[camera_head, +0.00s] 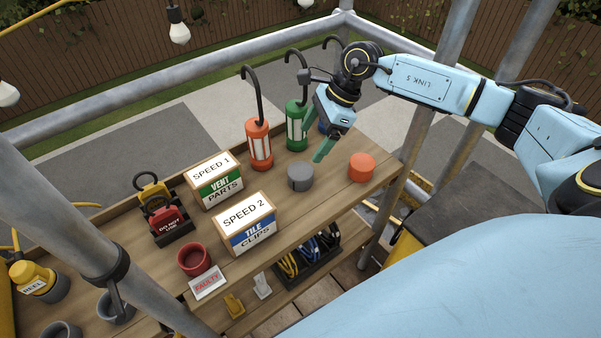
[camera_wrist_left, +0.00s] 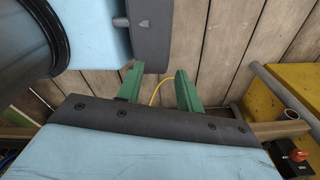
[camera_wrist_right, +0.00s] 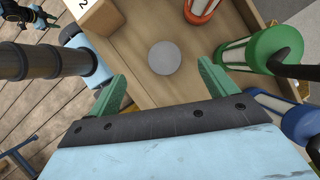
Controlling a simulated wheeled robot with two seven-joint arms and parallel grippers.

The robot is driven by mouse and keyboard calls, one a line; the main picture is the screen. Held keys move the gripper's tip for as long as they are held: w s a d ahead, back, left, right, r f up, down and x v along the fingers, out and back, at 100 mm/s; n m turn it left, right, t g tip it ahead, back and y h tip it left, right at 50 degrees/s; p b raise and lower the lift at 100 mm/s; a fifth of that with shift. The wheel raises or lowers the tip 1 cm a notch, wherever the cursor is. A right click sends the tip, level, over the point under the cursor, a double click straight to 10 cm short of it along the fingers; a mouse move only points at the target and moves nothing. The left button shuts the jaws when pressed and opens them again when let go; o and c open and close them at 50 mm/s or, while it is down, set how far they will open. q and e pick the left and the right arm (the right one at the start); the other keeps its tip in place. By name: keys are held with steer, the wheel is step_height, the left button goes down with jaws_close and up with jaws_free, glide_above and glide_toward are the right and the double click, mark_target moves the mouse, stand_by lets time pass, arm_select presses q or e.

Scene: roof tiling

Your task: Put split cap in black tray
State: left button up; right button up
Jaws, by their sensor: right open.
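A round grey cap (camera_head: 300,178) sits on the wooden bench top, and it also shows in the right wrist view (camera_wrist_right: 164,57). A round orange cap (camera_head: 361,168) sits to its right. I cannot make out a split on either. My right gripper (camera_head: 318,135) is open and empty above and behind the grey cap, which shows just past its fingertips in the wrist view. A small black tray (camera_head: 172,238) on the bench holds a red "DO NOT USE" item. My left gripper (camera_wrist_left: 159,87) is open and empty over plank flooring, outside the head view.
Orange, green and blue hooked lanterns (camera_head: 258,145) stand behind the grey cap. Two labelled boxes (camera_head: 248,224), a red cup (camera_head: 194,259) and a "FAULTY" sign (camera_head: 207,285) stand to the left. A dark cable tray (camera_head: 321,265) sits on the lower shelf. Scaffold poles frame the bench.

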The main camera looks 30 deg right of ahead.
steer(key=d, duration=0.2)
steer(key=h+b, duration=0.1)
steer(key=b, duration=0.2)
glide_above(307, 167)
steer(key=d, duration=0.2)
step_height(307, 167, down, 5)
steer(key=x, duration=0.1)
steer(key=b+x, duration=0.1)
steer(key=x, duration=0.1)
steer(key=shift+s+a+f+b, duration=0.15)
steer(key=shift+s+a+b, duration=0.15)
steer(key=shift+a+b, duration=0.1)
steer(key=b+x, duration=0.2)
steer(key=x, duration=0.2)
steer(key=shift+d+f+b, duration=0.15)
steer(key=shift+f+b, duration=0.2)
steer(key=shift+b, duration=0.05)
steer(key=shift+d+f, duration=0.1)
steer(key=shift+f, duration=0.1)
arm_select(q)
steer(key=a+f, duration=0.4)
steer(key=f, duration=0.3)
steer(key=shift+s+a+m+y, duration=0.2)
steer(key=shift+a+m+y, duration=0.1)
steer(key=shift+a+y, duration=0.1)
arm_select(e)
steer(key=shift+r, duration=0.1)
steer(key=c, duration=1.1)
